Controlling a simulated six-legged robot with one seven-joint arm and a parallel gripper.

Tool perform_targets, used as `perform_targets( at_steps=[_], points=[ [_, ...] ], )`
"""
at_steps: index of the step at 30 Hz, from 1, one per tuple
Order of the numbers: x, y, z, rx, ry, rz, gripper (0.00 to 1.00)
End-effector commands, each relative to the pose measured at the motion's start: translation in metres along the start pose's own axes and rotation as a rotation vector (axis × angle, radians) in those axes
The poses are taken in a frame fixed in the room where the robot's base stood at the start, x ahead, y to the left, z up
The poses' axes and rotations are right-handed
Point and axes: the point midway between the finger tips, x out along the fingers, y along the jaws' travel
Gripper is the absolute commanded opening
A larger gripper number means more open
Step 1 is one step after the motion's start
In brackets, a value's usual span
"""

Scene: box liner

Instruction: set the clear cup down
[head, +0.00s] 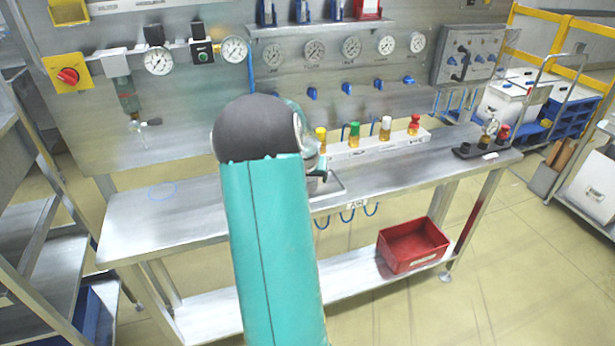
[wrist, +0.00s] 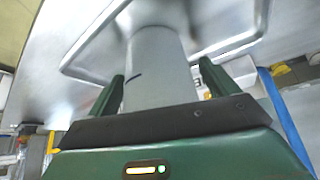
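The clear cup (wrist: 160,72) looks like a greyish, see-through cylinder with a small dark mark on its side. In the wrist view it stands between the two dark green fingers of my gripper (wrist: 162,88), which close in on both its sides. Its far end is over the recessed metal tray (wrist: 88,50) in the bench; I cannot tell whether it touches the tray floor. In the head view my teal arm hides most of the gripper and cup; a corner of the tray (head: 336,189) shows to the right of the arm.
The steel bench (head: 150,220) is bare at left. A white rack (head: 375,147) with several coloured-capped bottles stands behind the tray. Dark fittings (head: 483,148) sit at the bench's right end. A red bin (head: 412,246) is on the lower shelf. A gauge panel rises behind.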

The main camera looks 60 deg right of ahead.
Motion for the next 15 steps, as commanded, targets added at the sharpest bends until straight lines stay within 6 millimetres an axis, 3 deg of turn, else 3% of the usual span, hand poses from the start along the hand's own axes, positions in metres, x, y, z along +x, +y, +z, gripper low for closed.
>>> perform_targets(
  at_steps=[8, 15],
  points=[
    [-0.010, -0.001, -0.002, -0.002, 0.001, -0.001, 0.86],
    [-0.056, -0.001, -0.003, -0.001, 0.004, -0.003, 0.86]
  ],
)
